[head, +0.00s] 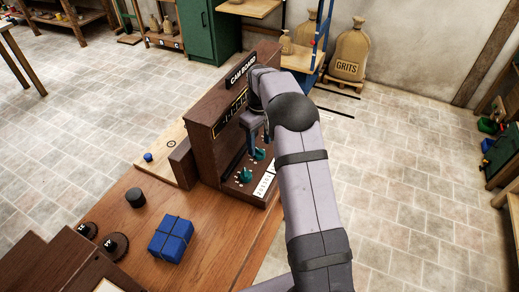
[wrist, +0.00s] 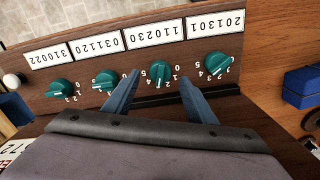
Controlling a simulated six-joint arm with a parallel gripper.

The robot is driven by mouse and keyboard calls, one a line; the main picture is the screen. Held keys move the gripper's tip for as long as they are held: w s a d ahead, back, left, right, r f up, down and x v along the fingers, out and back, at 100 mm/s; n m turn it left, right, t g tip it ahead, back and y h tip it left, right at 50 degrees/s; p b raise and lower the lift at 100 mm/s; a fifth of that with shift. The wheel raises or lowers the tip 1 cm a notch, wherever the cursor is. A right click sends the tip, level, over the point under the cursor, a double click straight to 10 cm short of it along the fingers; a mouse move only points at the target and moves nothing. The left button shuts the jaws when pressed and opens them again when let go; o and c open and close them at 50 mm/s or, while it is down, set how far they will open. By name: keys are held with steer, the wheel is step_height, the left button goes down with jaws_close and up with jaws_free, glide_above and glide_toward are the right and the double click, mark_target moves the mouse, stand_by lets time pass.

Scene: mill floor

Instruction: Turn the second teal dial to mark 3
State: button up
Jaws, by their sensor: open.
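A row of teal dials runs along the cam board. In the head view the first dial (head: 244,175) is clear and the second dial (head: 260,154) is beside my gripper (head: 257,143). In the wrist view the row appears upside down, with the first dial (wrist: 218,66) at the right and the second dial (wrist: 160,74) left of it. My gripper (wrist: 161,76) is open, its blue fingers on either side of the second dial. I cannot tell whether they touch it. Small numbers ring the dial; its exact setting is hard to read.
Two more teal dials (wrist: 108,81) (wrist: 60,88) stand to the left in the wrist view. Number plates (wrist: 155,35) run along the dials. A blue box (head: 170,239), a black cylinder (head: 135,197) and dark weights (head: 115,246) are on the bench (head: 215,262).

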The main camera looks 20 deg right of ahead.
mark_target(259, 151)
steer(key=shift+r+b, duration=0.45)
steer(key=shift+r, duration=1.6)
steer(key=shift+s+a+r, duration=0.1)
steer(key=shift+s+a, duration=0.05)
steer(key=shift+s, duration=0.05)
steer(key=s+a+f+m, duration=0.1)
steer(key=s+a, duration=0.3)
steer(key=s, duration=1.1)
steer(key=s+a+f+m, duration=0.1)
steer(key=s+a+m, duration=0.3)
steer(key=s, duration=1.2)
steer(key=shift+f, duration=0.15)
